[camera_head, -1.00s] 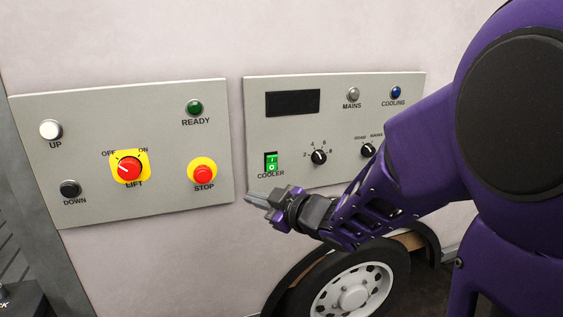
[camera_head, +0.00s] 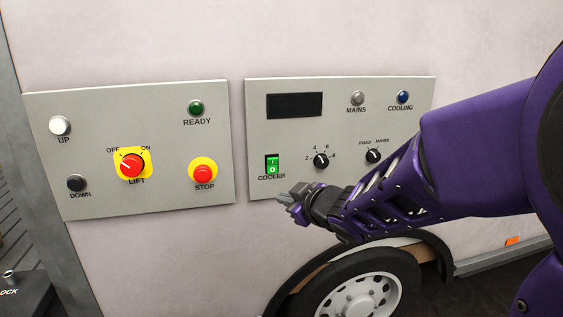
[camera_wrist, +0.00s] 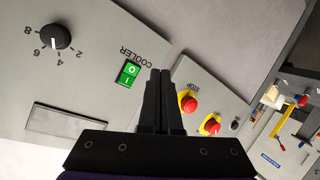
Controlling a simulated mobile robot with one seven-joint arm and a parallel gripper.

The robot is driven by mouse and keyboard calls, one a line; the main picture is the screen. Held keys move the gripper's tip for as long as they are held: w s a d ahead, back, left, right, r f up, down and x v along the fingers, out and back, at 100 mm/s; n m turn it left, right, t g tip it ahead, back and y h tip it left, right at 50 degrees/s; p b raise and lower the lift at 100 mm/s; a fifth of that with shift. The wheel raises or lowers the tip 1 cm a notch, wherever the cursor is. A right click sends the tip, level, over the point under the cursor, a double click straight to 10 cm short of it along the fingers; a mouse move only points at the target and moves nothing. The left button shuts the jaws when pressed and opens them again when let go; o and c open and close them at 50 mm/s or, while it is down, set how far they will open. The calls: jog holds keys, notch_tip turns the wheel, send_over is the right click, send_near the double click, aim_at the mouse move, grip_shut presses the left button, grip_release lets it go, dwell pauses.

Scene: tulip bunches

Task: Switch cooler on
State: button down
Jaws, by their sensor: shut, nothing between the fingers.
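The green cooler rocker switch (camera_head: 272,164), marked I and O, sits on the right grey panel (camera_head: 345,100) above the label COOLER. In the wrist view the cooler switch (camera_wrist: 130,73) shows just left of the fingertips. My gripper (camera_head: 281,198) is shut and empty, just below and slightly right of the switch in the head view. In the wrist view my gripper (camera_wrist: 160,73) has its two fingers together, pointing toward the panels. Whether the fingertips touch the panel cannot be told. The display (camera_head: 294,105) is dark. The blue COOLING lamp (camera_head: 403,97) is above right.
A numbered knob (camera_head: 321,160) and a ROAD/MAINS knob (camera_head: 373,156) are right of the switch. The left panel (camera_head: 90,115) carries a red STOP button (camera_head: 203,173) and the LIFT switch (camera_head: 131,165). A wheel (camera_head: 365,290) is below.

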jog(key=p, duration=0.3)
send_near(270, 165)
notch_tip(270, 165, down, 3)
jog(key=w+a, duration=0.2)
jog(key=shift+w+a+r+p, duration=0.1)
jog(key=shift+w+a+p, duration=0.1)
jog(key=shift+w, duration=0.15)
jog(key=shift+w+a+p, duration=0.1)
jog(key=shift+w+p, duration=0.1)
jog(key=shift+w, duration=0.15)
jog(key=shift+r, duration=0.1)
dwell(1.2)
jog(key=shift+w+p, duration=0.35)
jog(key=shift+w, duration=0.05)
jog(key=shift+w+a+r+p, duration=0.15)
jog(key=shift+w+r+p, duration=0.1)
jog(key=shift+w+p, duration=0.1)
dwell(0.5)
jog(key=shift+f, duration=0.1)
jog(key=shift+s+f+b, duration=0.25)
jog(key=shift+s+b, duration=0.2)
jog(key=shift+s, duration=0.3)
